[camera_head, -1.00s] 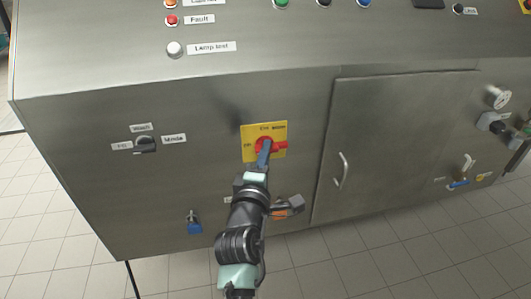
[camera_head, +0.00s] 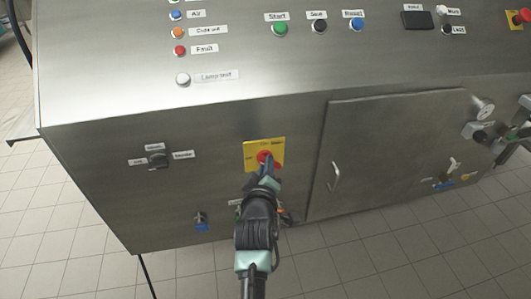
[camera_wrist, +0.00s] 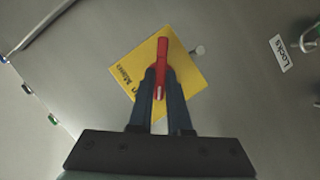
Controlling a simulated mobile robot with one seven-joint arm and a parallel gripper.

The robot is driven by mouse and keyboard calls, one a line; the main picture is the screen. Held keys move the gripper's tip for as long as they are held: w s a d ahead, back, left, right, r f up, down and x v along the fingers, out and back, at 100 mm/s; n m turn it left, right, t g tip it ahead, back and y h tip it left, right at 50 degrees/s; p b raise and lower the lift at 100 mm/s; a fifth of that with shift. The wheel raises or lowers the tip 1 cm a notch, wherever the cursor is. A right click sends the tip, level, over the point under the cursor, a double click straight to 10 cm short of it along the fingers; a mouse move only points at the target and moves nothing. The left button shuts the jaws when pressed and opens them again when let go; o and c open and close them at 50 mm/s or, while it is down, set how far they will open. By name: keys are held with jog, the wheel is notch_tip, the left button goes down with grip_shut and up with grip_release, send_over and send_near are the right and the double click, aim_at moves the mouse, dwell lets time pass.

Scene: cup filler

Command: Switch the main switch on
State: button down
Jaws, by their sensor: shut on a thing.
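The main switch is a red rotary handle on a yellow square plate (camera_head: 250,150) on the front of the steel cabinet. My gripper (camera_head: 268,178) is at the plate and hides part of the red handle (camera_head: 264,156). In the wrist view, my two dark fingers (camera_wrist: 160,92) are shut on the red handle (camera_wrist: 162,52), one on each side. There the handle lies diagonal to the edges of the yellow plate (camera_wrist: 185,75). Part of the plate's lettering is hidden by the fingers.
A black selector knob (camera_head: 158,160) is on the panel to the left. A cabinet door with a handle (camera_head: 335,176) is to the right. Buttons, including a green one (camera_head: 280,28), line the sloped top.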

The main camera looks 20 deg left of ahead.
jog(key=m+g+y, duration=0.1)
jog(key=m, duration=0.2)
jog(key=m+g+y, duration=0.2)
jog(key=m, duration=0.1)
jog(key=shift+w+d+m, duration=0.15)
jog(key=shift+m, duration=0.25)
jog(key=shift+g, duration=0.3)
dwell(0.4)
jog(key=c, duration=0.9)
grip_release()
jog(key=shift+o, duration=0.2)
jog(key=shift+r, duration=0.1)
jog(key=v, duration=1.3)
jog(key=shift+d+f+p, duration=0.15)
jog(key=shift+f+p, duration=0.05)
jog(key=shift+p, duration=0.2)
